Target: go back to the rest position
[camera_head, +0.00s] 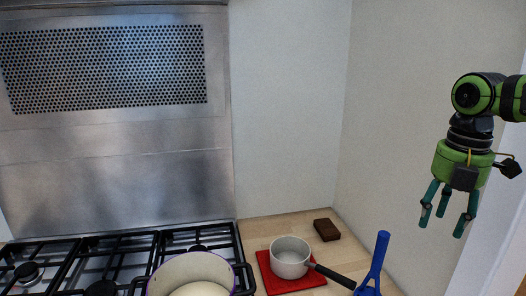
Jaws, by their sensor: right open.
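My right gripper (447,212) hangs at the right of the head view, fingers pointing down. It is open and empty, raised in front of the side wall and to the right of the counter. My left gripper is not in view.
A range cooker (90,262) with black grates stands at the lower left, a large cream pot (163,272) on it. A grey saucepan (290,262) stands on a red mat (303,286) on the wooden counter (268,228). A brown block (326,230) and a blue utensil (376,264) are nearby.

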